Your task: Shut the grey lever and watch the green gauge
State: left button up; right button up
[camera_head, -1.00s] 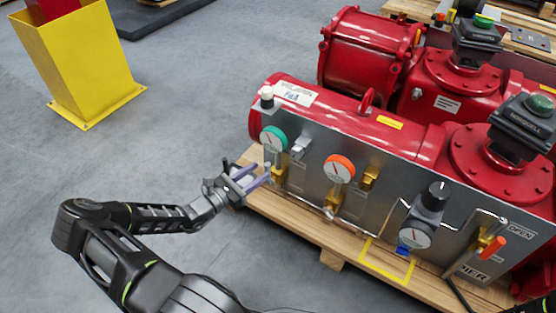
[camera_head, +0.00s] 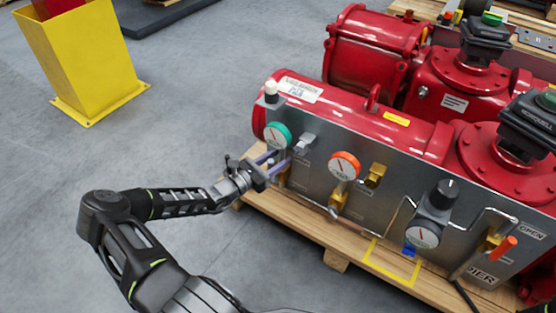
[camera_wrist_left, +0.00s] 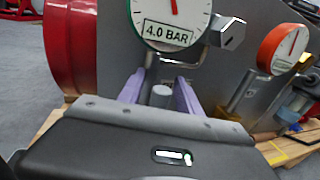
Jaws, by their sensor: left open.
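The green gauge (camera_head: 277,135) is on the left end of the grey panel. In the left wrist view its dial (camera_wrist_left: 172,20) is cut off at the top, reads 4.0 BAR, and has a red needle pointing about straight up. My left gripper (camera_head: 283,158) is open just below the gauge, with its purple fingers pointing at the panel. In the left wrist view a grey round-ended piece, apparently the grey lever (camera_wrist_left: 160,95), stands between the two fingers (camera_wrist_left: 160,80). Whether the fingers touch it I cannot tell. In the head view the gripper mostly hides it. My right gripper is out of view.
An orange gauge (camera_head: 344,165) and a black knob (camera_head: 444,193) are further right on the panel. A grey block fitting (camera_head: 305,143) sits close right of the fingers. The red actuator (camera_head: 350,115) is behind. A yellow bin (camera_head: 85,60) stands left; floor between is clear.

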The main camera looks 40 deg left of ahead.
pick_arm(q)
jog(key=shift+c, duration=0.3)
grip_shut()
dwell(1.1)
